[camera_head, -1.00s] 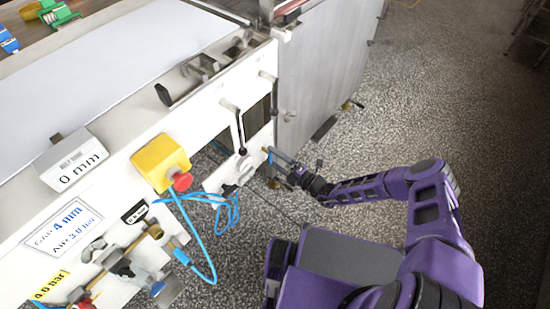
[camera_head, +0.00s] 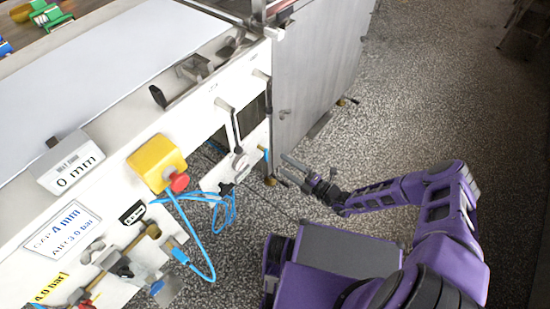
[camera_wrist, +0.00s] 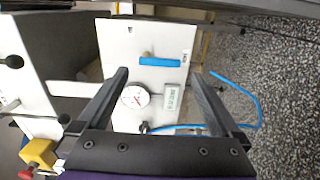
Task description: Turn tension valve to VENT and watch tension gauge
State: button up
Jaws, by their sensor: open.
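A white panel (camera_wrist: 118,41) fills the middle of the wrist view. On it is the tension valve, a blue bar handle (camera_wrist: 147,62) lying crosswise in that view, with a small label beside its right end. The tension gauge (camera_wrist: 136,97) is a round white dial with a red needle; its reading is too small to tell. A printed plate (camera_wrist: 172,97) sits beside the gauge. In the head view the blue handle (camera_head: 266,154) and gauge (camera_head: 240,162) are small. My gripper (camera_head: 282,164) is open and empty, its fingers pointing at the panel, apart from the handle.
A yellow box with a red button (camera_head: 158,163) and blue hoses (camera_head: 214,199) are left of the panel. A lever (camera_head: 234,128) stands above the gauge. A large grey metal sheet (camera_head: 320,65) is beyond the gripper.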

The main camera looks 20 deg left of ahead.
jog(key=v, duration=1)
jog(key=shift+s+f, duration=0.1)
